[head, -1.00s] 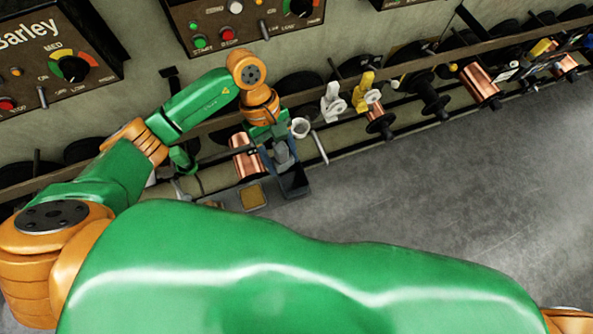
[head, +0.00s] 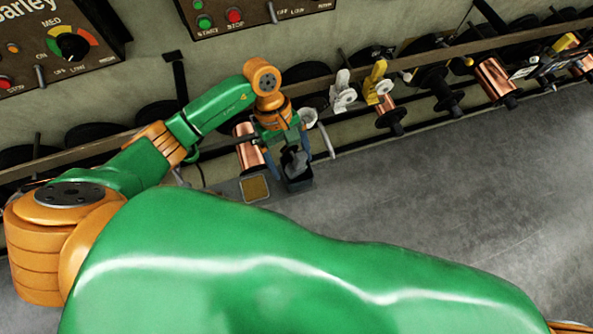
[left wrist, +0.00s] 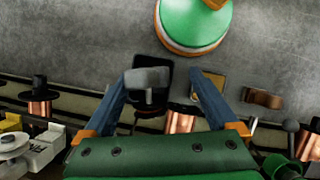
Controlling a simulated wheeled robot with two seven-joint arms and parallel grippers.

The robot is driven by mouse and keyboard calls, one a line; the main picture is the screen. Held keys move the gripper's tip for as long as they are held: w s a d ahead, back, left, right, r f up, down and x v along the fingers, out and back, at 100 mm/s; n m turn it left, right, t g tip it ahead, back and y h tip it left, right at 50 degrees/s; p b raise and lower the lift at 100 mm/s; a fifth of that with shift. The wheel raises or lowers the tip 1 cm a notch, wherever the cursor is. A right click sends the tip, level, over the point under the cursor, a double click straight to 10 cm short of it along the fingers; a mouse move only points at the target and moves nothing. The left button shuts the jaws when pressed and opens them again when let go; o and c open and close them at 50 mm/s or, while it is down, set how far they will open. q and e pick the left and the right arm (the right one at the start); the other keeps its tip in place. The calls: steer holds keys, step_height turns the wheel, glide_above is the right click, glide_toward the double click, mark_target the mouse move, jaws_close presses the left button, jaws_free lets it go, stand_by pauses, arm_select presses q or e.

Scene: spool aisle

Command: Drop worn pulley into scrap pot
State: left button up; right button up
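My left gripper (head: 285,156) points down over a small dark pot (head: 299,184) at the foot of the wall. In the left wrist view its blue fingers (left wrist: 160,80) are spread wide. A grey blocky piece, apparently the worn pulley (head: 295,163), shows at the pot's mouth. In the left wrist view the pulley (left wrist: 147,85) overlaps the dark pot (left wrist: 152,112) near the left finger, with a gap to the right finger. I cannot tell whether it is inside the pot or just above it. My right gripper is not in view.
A tan-topped tray (head: 255,189) lies left of the pot. A copper spool (head: 249,148) stands behind it, and a white cup (head: 308,117) is close behind the gripper. More spools (head: 495,77) line the rail to the right. The grey floor in front is open.

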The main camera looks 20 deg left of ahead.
arm_select(q)
steer(key=v, duration=0.7)
steer(key=shift+b, duration=0.35)
